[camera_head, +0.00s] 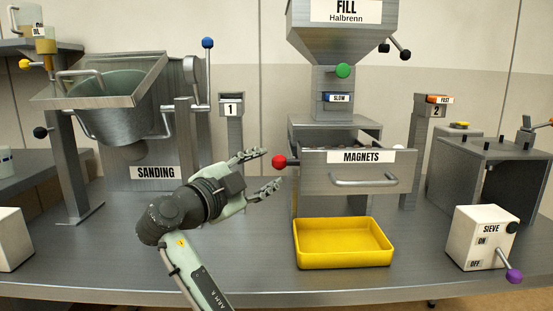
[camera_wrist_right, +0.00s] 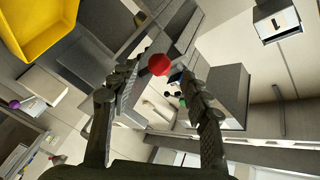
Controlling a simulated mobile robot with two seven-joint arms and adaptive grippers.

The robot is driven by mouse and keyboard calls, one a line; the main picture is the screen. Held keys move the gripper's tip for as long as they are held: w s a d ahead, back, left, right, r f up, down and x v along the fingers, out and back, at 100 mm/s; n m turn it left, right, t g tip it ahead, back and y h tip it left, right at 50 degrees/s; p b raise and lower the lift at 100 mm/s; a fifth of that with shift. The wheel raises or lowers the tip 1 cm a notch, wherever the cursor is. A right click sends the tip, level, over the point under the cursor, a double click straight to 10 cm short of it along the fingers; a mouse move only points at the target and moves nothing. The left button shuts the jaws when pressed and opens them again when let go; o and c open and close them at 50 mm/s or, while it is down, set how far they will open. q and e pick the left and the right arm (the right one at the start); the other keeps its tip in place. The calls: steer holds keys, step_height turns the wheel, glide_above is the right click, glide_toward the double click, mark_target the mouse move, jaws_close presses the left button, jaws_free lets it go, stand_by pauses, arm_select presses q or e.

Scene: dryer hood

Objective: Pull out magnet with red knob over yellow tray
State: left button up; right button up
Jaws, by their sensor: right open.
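The red knob (camera_head: 279,162) sticks out at the left end of the magnet drawer (camera_head: 312,178), which has a "MAGNETS" label and a front handle (camera_head: 364,181). My right gripper (camera_head: 272,170) is open, its fingertips just left of the red knob and apart from it as far as I can tell. In the right wrist view, the red knob (camera_wrist_right: 159,64) lies between and just beyond the open fingertips. The yellow tray (camera_head: 343,264) stands empty on the bench, below and in front of the drawer; it also shows in the wrist view (camera_wrist_right: 38,42). My left gripper is not in view.
A sieve control box (camera_head: 480,238) with a purple-knobbed lever stands at the right. The sanding machine (camera_head: 125,110) stands at the left. The fill hopper (camera_head: 342,45) is above the drawer. The bench (camera_head: 100,265) is clear around the yellow tray.

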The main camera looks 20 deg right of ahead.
mark_target(275, 164)
steer(key=p+x, duration=0.1)
steer(key=x, duration=0.5)
steer(key=shift+s, duration=0.1)
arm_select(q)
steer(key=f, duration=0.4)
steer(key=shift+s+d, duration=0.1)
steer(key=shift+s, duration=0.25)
arm_select(e)
steer(key=shift+c, duration=0.5)
jaws_close()
